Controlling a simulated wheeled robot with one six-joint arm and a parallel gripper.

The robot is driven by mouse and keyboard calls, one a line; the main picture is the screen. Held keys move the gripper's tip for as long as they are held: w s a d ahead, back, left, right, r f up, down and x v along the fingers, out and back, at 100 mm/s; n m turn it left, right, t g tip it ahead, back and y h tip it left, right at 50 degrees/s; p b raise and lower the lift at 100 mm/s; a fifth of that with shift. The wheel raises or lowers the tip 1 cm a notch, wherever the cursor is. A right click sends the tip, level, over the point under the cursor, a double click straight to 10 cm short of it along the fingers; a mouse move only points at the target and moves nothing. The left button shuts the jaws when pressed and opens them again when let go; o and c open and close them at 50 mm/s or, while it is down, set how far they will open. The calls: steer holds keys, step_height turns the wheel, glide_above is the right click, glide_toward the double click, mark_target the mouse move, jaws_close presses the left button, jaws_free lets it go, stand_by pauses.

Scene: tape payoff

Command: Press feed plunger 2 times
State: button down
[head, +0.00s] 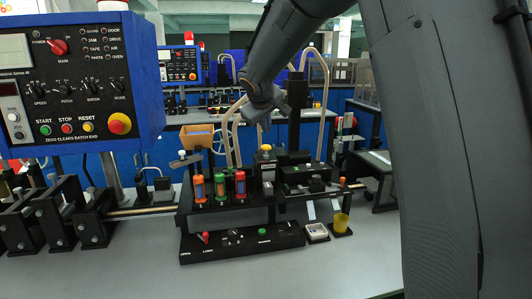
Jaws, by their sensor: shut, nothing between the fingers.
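A black tape-feed fixture (228,215) stands on the grey bench in the middle of the head view. A yellow round knob (266,148) tops a small block on it and looks like the feed plunger, though no label on it is readable. My gripper (262,122) hangs above this knob, pointing down, with a gap between them. It is shut and empty. Its fingertips are small and dark here, so their exact offset from the knob is hard to tell.
Orange, green and red-capped cylinders (220,186) stand left of the knob. A front panel (242,242) carries a red lever and green button. A blue control box (80,80) rises at left. The front bench is clear.

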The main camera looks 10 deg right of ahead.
mark_target(266, 147)
steer(key=shift+f+b, duration=1.15)
steer(key=shift+f, duration=0.25)
stand_by(1.0)
steer(key=shift+f+b, duration=0.4)
steer(key=shift+b, duration=0.15)
steer(key=shift+f+b, duration=1.3)
steer(key=shift+b, duration=0.1)
stand_by(1.5)
steer(key=shift+r, duration=0.1)
steer(key=shift+r+p, duration=1.25)
steer(key=shift+r, duration=0.4)
steer(key=shift+r+p, duration=1.95)
steer(key=shift+r, duration=0.55)
